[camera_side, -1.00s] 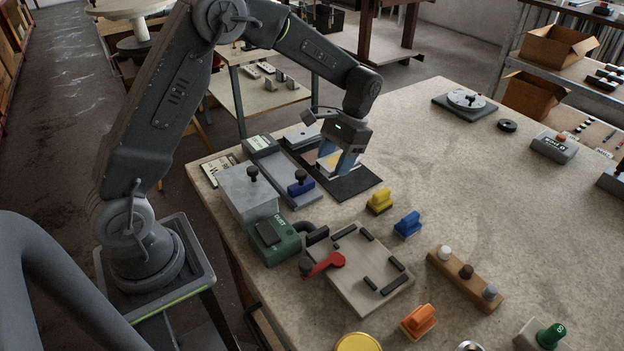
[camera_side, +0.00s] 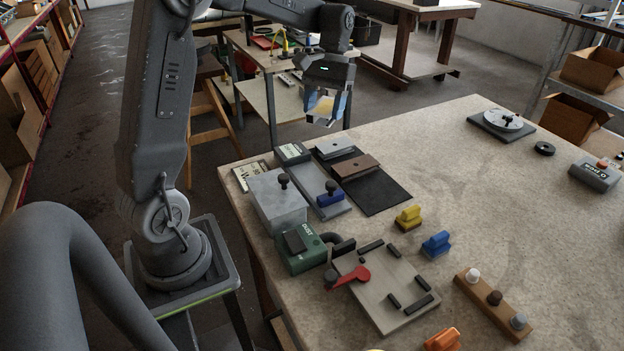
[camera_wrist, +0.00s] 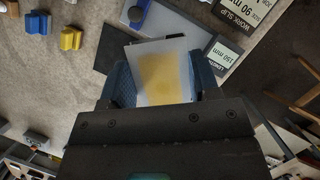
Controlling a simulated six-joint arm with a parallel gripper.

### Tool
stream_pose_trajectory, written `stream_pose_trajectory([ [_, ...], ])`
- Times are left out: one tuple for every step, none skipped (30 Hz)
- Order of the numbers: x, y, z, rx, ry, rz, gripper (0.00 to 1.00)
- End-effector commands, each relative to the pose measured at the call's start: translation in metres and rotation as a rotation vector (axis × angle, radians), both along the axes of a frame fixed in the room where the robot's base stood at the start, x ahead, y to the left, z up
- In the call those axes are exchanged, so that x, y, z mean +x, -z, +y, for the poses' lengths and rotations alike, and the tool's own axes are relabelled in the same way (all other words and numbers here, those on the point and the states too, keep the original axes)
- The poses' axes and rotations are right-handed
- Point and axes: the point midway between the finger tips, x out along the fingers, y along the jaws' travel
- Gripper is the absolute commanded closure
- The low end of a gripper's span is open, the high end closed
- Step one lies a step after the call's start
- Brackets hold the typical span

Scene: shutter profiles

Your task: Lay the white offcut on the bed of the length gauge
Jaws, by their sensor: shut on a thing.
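My gripper (camera_side: 327,108) is shut on the white offcut (camera_side: 324,106) and holds it in the air, well clear of the bench. In the wrist view the offcut (camera_wrist: 162,75) is a flat white piece with a yellow patch, between the two blue fingers. The length gauge, with a grey bed (camera_side: 327,208), a blue slider (camera_side: 330,195) and a display (camera_side: 292,152), lies at the bench's left side. No piece shows on its bed. In the wrist view the bed (camera_wrist: 180,28) is partly hidden behind the offcut.
A grey piece (camera_side: 334,147) and a brown piece (camera_side: 355,167) lie at the black mat (camera_side: 380,194), beside the gauge. A grey box (camera_side: 275,203) and a green unit (camera_side: 298,250) stand left of the gauge. A work slip (camera_side: 250,174) lies near the edge.

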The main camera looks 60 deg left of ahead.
Motion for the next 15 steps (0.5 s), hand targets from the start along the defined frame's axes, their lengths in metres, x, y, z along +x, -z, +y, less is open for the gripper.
stream_pose_trajectory([
  [-0.014,-0.001,0.017,-0.001,-0.117,-0.002,0.67],
  [-0.022,-0.001,0.025,-0.001,-0.188,-0.002,0.67],
  [-0.032,-0.001,0.036,-0.002,-0.288,-0.002,0.67],
  [-0.04,-0.001,0.043,-0.003,-0.358,0.0,0.67],
  [-0.048,0.0,0.049,-0.004,-0.426,0.0,0.67],
  [-0.057,0.0,0.057,-0.007,-0.51,0.002,0.67],
  [-0.064,0.0,0.062,-0.008,-0.568,0.003,0.67],
  [-0.07,0.001,0.066,-0.009,-0.621,0.003,0.67],
  [-0.077,0.001,0.07,-0.012,-0.685,0.006,0.67],
  [-0.082,0.001,0.074,-0.012,-0.729,0.008,0.67],
  [-0.087,0.002,0.076,-0.014,-0.772,0.009,0.67],
  [-0.092,0.002,0.08,-0.016,-0.822,0.01,0.67],
  [-0.096,0.003,0.082,-0.017,-0.855,0.013,0.67],
  [-0.1,0.003,0.084,-0.018,-0.888,0.015,0.67],
  [-0.104,0.003,0.086,-0.02,-0.928,0.016,0.67],
])
